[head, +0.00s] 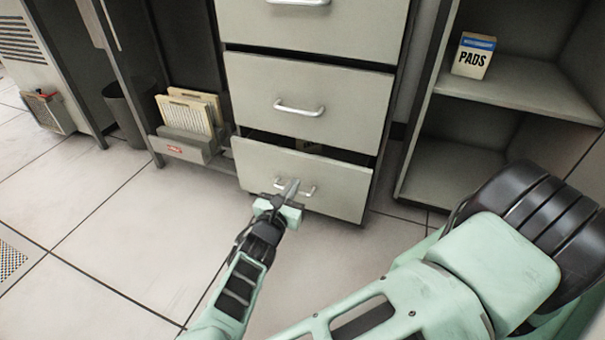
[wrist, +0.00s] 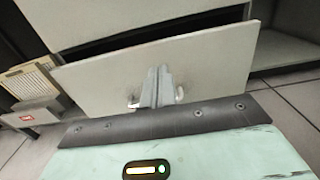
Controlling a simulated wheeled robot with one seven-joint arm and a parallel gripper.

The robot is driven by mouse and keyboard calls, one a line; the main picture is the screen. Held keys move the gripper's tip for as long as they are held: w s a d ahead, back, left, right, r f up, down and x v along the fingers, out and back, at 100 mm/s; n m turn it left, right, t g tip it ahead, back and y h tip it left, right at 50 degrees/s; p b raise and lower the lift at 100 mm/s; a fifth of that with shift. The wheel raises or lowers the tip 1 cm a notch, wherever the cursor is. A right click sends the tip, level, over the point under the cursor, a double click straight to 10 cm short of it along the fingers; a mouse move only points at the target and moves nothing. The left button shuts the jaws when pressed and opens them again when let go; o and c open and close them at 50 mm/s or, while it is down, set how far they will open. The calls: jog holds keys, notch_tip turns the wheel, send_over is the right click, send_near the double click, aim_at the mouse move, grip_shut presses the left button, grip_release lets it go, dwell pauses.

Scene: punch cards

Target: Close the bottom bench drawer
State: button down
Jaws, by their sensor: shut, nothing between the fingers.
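The bottom bench drawer (head: 341,188) is the lowest of the grey drawers in the head view. It stands partly open, with a dark gap above its front panel. Its silver bar handle (head: 309,190) is partly hidden by my gripper (head: 291,188). My gripper is shut and empty, its fingertips at the middle of the drawer front, over the handle. In the wrist view the drawer front (wrist: 215,75) fills the middle, and my closed fingers (wrist: 158,78) stand before it between the two visible handle ends. I cannot tell whether the fingers touch the panel.
The middle drawer (head: 345,105) above looks closed. To the left are a card rack (head: 184,147) on the floor level and a dark bin (head: 126,112). To the right, open shelving (head: 515,82) holds a PADS box (head: 473,56). The floor in front is clear.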

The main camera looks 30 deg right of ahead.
aim_at(308, 160)
jog(key=b+x, duration=0.3)
jog(key=x, duration=0.4)
jog(key=shift+d+f+b, duration=0.15)
jog(key=shift+f+b, duration=0.05)
jog(key=shift+b, duration=0.15)
jog(key=shift+w+d+r, duration=0.1)
jog(key=shift+w+d, duration=0.25)
jog(key=shift+d, duration=0.05)
jog(key=shift+w+d+r, duration=0.15)
jog(key=shift+d, duration=0.05)
jog(key=p+x, duration=0.2)
jog(key=x, duration=0.1)
jog(key=shift+w+d+r, duration=0.15)
jog(key=shift+w+d, duration=0.1)
jog(key=shift+w+d+p, duration=0.2)
jog(key=shift+p, duration=0.1)
jog(key=shift+a, duration=0.1)
